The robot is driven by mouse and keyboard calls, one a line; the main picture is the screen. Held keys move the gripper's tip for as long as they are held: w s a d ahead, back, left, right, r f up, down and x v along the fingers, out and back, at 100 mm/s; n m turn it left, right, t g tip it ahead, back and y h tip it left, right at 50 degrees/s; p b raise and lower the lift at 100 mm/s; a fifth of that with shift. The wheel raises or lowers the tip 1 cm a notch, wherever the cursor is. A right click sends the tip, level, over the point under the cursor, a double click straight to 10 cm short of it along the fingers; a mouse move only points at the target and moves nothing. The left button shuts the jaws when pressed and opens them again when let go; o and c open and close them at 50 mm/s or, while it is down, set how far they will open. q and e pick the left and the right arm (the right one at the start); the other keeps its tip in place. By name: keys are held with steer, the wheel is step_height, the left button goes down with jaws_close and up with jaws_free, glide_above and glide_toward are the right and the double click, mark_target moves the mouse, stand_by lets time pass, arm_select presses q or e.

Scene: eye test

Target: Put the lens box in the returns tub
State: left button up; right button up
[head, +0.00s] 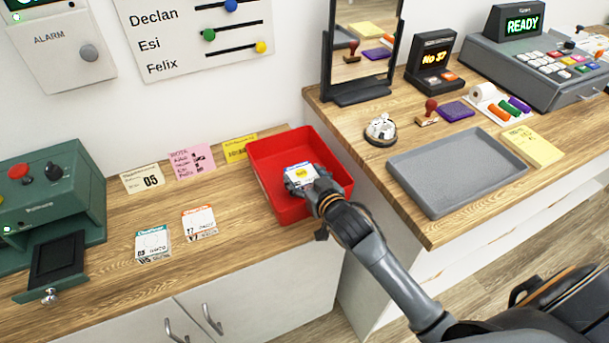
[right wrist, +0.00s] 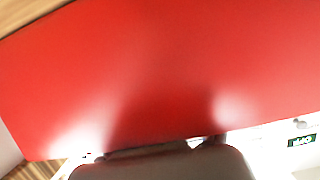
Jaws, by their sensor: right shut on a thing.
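The small white box with a blue edge and a yellow label (head: 299,174) is in my right gripper (head: 309,186); I take it as the lens box. My right gripper is shut on it, over the inside of the red tub (head: 318,150), the only tub in view. I cannot tell whether the box touches the tub's floor. The red tub wall fills most of the right wrist view (right wrist: 150,80); a blurred grey shape covers its bottom edge, and the box cannot be made out there. My left gripper is not in view.
Two boxes, one teal-topped (head: 152,244) and one orange-topped (head: 199,222), stand left of the tub. Notes lie behind them. A green machine (head: 50,200) is far left. Right of the tub are a grey tray (head: 455,170), a bell (head: 380,130) and a mirror (head: 362,60).

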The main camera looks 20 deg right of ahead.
steer(key=shift+f, duration=0.45)
steer(key=o, duration=1.2)
steer(key=shift+o, duration=0.2)
steer(key=shift+r, duration=0.3)
steer(key=shift+s+r, duration=0.1)
steer(key=shift+r, duration=0.45)
steer(key=v, duration=1.1)
steer(key=shift+s, duration=0.4)
